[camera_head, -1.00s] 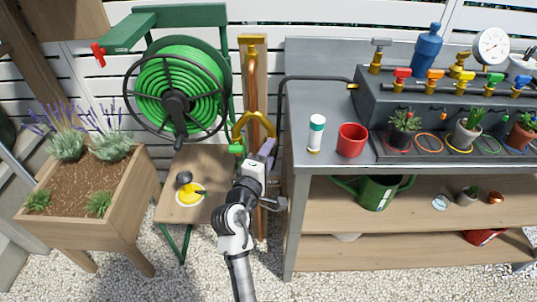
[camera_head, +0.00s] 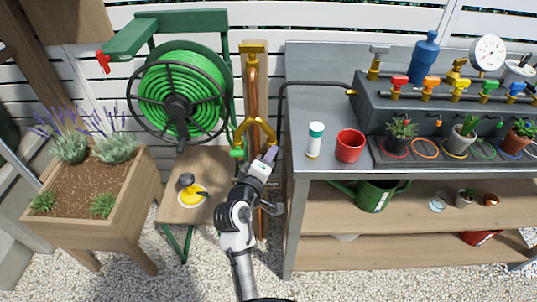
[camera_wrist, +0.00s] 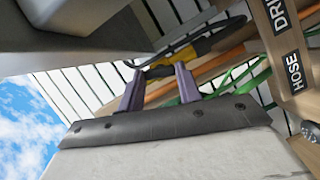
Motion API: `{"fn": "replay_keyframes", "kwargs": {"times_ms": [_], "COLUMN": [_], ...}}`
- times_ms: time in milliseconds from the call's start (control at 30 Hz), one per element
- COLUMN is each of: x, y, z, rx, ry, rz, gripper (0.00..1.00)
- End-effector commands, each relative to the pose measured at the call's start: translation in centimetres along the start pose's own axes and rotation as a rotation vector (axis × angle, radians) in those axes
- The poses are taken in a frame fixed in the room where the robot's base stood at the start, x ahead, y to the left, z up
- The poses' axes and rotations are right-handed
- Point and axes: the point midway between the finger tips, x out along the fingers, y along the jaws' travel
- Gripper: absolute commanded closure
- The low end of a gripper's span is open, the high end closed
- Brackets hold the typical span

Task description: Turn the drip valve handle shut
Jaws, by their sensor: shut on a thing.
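The brass Y-shaped splitter (camera_head: 256,124) sits on the copper pipe of the wooden post. A green handle (camera_head: 237,153) shows at its left branch. My gripper (camera_head: 270,153) is at the lower end of the right branch and covers most of the drip valve there.
A grey bench (camera_head: 290,130) stands close on the right, with a red cup (camera_head: 350,146) and a white bottle near its edge. A green hose reel (camera_head: 180,95) and small wooden table (camera_head: 215,210) are on the left. The post carries labels reading HOSE (camera_wrist: 297,72) and DRI, cut off.

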Motion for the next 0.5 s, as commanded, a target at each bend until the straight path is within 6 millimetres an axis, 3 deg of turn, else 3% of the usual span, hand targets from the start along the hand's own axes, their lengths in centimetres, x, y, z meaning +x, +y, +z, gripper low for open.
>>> {"fn": "replay_keyframes", "kwargs": {"times_ms": [500], "x": [0.04], "y": [0.73], "z": [0.07], "rx": [0.401], "ry": [-0.001], "rz": [-0.165], "gripper": [0.88]}}
